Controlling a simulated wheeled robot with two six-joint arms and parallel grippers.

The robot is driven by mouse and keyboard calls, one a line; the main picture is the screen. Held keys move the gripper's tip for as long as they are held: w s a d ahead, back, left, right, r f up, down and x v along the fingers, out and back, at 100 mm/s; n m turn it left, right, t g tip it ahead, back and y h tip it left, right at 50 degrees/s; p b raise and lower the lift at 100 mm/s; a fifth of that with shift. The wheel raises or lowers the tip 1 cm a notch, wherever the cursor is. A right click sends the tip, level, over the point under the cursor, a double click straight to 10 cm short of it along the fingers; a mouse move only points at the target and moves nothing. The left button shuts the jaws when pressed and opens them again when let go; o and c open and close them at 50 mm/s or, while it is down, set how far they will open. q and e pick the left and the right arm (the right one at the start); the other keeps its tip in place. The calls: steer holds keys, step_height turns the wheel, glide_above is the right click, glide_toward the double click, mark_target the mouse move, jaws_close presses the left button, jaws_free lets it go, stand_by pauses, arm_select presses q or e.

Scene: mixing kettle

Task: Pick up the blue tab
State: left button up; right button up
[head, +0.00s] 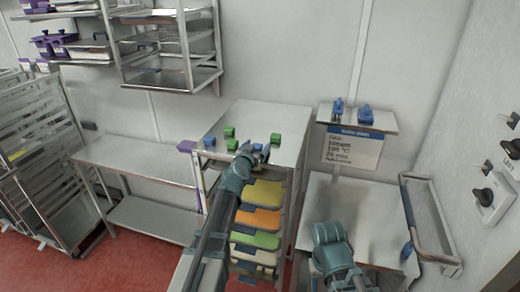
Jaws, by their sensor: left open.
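A blue tab (210,141) lies near the left front edge of a metal cabinet top (262,115). Several green tabs (229,132) lie on the same top, one of them (276,138) just beyond my left gripper. My left gripper (262,154) is open at the front edge of the top, to the right of the blue tab and apart from it. A small blue patch shows at its fingers; I cannot tell whether it is another tab. Of my right arm only a thick link shows at the lower right; its fingers are not seen.
Coloured trays (262,194) sit in the cabinet below the top. A small shelf (357,120) with blue items (366,114) is on the wall to the right, above a label. A steel table (130,158) stands left. A rail (428,215) stands at the right.

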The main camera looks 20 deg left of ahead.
arm_select(q)
steer(key=shift+s+a, duration=0.1)
steer(key=shift+s, duration=0.05)
steer(key=shift+r, duration=0.1)
steer(key=shift+c, duration=0.9)
steer(key=c, duration=0.5)
jaws_close()
arm_select(e)
steer(key=shift+s, duration=0.1)
arm_select(q)
steer(key=shift+r, duration=0.1)
arm_select(e)
steer(key=shift+r, duration=0.15)
